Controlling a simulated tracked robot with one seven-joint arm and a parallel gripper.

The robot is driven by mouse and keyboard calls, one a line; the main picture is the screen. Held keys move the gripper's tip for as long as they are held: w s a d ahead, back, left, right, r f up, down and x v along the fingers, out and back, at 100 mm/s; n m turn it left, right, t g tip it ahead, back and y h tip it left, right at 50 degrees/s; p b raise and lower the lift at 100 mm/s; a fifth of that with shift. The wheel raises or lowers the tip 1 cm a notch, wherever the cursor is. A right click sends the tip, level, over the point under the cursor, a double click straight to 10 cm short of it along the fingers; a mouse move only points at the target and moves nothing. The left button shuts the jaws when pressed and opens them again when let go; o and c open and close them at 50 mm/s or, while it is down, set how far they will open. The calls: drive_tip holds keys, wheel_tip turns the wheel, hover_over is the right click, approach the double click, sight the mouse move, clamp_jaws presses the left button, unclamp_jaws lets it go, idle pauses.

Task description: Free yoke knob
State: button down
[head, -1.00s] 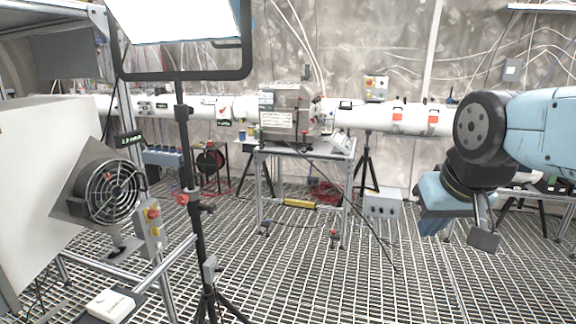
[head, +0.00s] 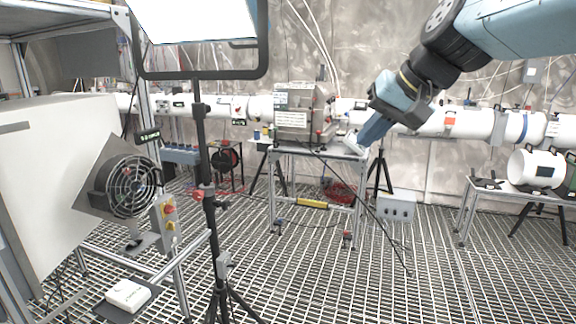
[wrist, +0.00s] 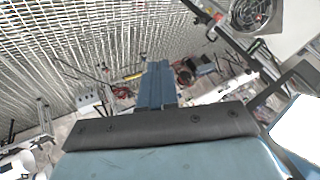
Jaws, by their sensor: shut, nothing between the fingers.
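A bright lamp panel (head: 195,18) hangs in a black yoke frame (head: 200,74) at the top left of the head view, on a dark tripod stand (head: 208,150). A red knob (head: 197,193) sits partway down the stand. Which knob is the yoke knob I cannot tell. A short dark bar (head: 243,44) shows at the yoke's right side. My gripper (head: 358,146) is shut and empty, right of the stand, pointing down and left in front of the middle table. Its closed blue fingers also show in the wrist view (wrist: 156,85).
A fan (head: 130,186) in a grey housing stands at the left, beside a white cabinet. A metal table (head: 318,150) carries a box-like device (head: 303,112). A white pipe (head: 470,121) runs along the back wall.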

drive_tip(key=w+a+r+n+y, duration=0.1)
drive_tip(key=w+a+r+y, duration=0.25)
drive_tip(key=w+r, duration=0.5)
drive_tip(key=w+a+r+n+y, duration=0.1)
drive_tip(key=w+a+r+y, duration=0.3)
drive_tip(key=r, duration=0.7)
drive_tip(key=w+a+r+y, duration=0.3)
drive_tip(key=w+r+y, duration=0.3)
drive_tip(key=r, duration=0.4)
drive_tip(key=w+a+h, duration=0.1)
drive_tip(key=w+a, duration=0.2)
drive_tip(key=a, duration=0.2)
drive_tip(key=shift+a+r, duration=0.15)
drive_tip(key=shift+a, duration=0.25)
